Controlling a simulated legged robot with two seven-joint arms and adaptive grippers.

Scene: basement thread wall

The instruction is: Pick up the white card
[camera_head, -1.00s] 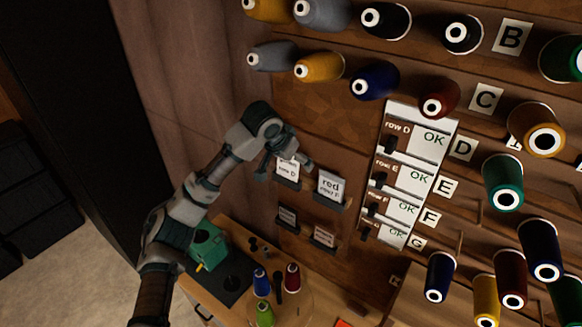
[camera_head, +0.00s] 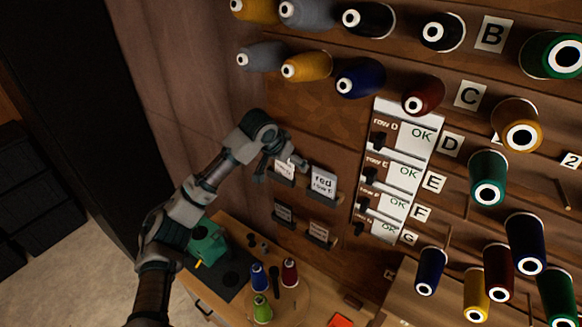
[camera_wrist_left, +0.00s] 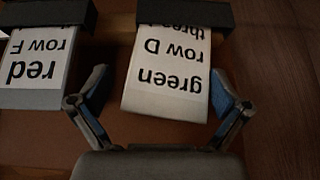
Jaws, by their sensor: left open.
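The white card (camera_head: 285,171) stands in a small dark holder on the wooden wall, partly hidden by my gripper in the head view. In the left wrist view the white card (camera_wrist_left: 168,85) appears upside down and reads "green row D", with a further line partly covered by the dark holder. My left gripper (camera_head: 281,166) is open at the card. In the left wrist view its blue-padded fingers (camera_wrist_left: 160,90) are on either side of the card's near end, with a gap on each side. My right gripper is not in view.
A second card, "red row F" (camera_head: 323,182), stands close by on the right. Two more card holders (camera_head: 319,230) are below. Thread cones on pegs and a white OK panel (camera_head: 405,165) are to the right. A bench (camera_head: 215,293) with small spools is below.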

